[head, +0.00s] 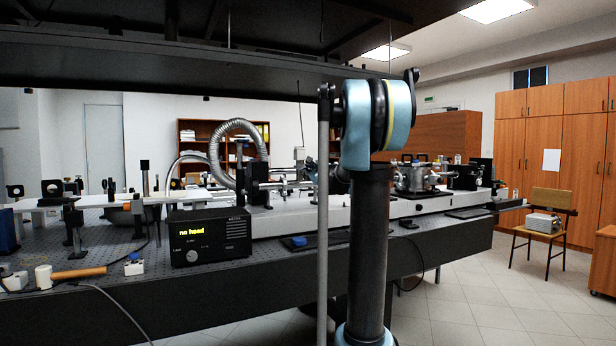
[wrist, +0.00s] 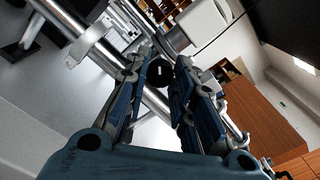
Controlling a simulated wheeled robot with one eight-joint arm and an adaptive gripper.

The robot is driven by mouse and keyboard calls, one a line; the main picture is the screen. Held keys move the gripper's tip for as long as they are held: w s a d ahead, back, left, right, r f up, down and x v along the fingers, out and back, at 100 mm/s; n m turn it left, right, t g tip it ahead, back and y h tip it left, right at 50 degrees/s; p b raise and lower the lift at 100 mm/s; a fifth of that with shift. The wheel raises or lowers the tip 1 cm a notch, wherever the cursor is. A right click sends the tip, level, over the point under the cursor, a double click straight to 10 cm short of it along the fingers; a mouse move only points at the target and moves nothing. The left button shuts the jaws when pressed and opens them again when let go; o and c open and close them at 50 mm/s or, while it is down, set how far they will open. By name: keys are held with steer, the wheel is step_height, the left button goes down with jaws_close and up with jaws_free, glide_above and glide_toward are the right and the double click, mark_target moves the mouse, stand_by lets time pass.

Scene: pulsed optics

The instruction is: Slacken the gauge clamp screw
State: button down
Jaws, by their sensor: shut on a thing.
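In the wrist view my gripper (wrist: 165,65) has its two fingers around a small round black screw head (wrist: 160,73) with a pale slot-like mark. It looks like the gauge clamp screw, and the fingers are shut on it. The screw head sits beside a shiny metal tube (wrist: 108,62) that runs diagonally across the view. A bright metal collar or bracket (wrist: 88,42) is on the tube to the left. Whether the screw has turned cannot be seen.
In the head view the long optical table (head: 360,268) carries several mounts, a black box reading "no head" (head: 210,237) and a metal chamber (head: 415,178).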

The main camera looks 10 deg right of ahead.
steer(key=n, duration=2.4)
steer(key=shift+f, duration=0.15)
steer(key=shift+n, duration=0.3)
steer(key=c, duration=1.3)
jaws_free()
steer(key=shift+c, duration=0.2)
steer(key=v, duration=1.2)
steer(key=shift+w, duration=0.1)
